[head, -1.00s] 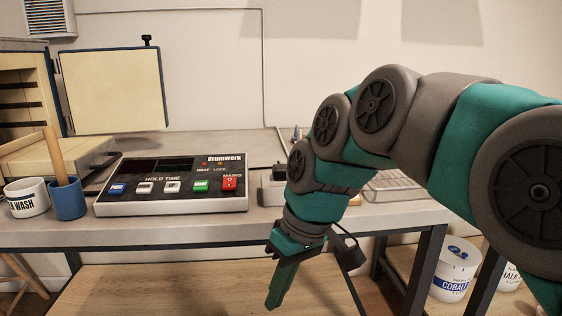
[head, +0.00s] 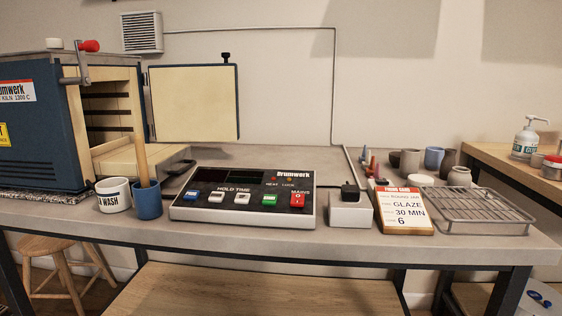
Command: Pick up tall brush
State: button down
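A tall light wooden handle (head: 141,158), which looks like the tall brush, stands nearly upright in a small blue cup (head: 147,201) on the left part of the workbench. Its lower end is hidden inside the cup, so I cannot see any bristles. The cup touches or nearly touches a white cup lettered "WASH" (head: 113,196) on its left. My gripper and arm are not in view.
A control box (head: 243,207) with coloured buttons sits just right of the blue cup. A kiln (head: 40,120) with its door open stands behind left.

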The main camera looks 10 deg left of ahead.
aim_at(140, 153)
jog(key=u, duration=1.55)
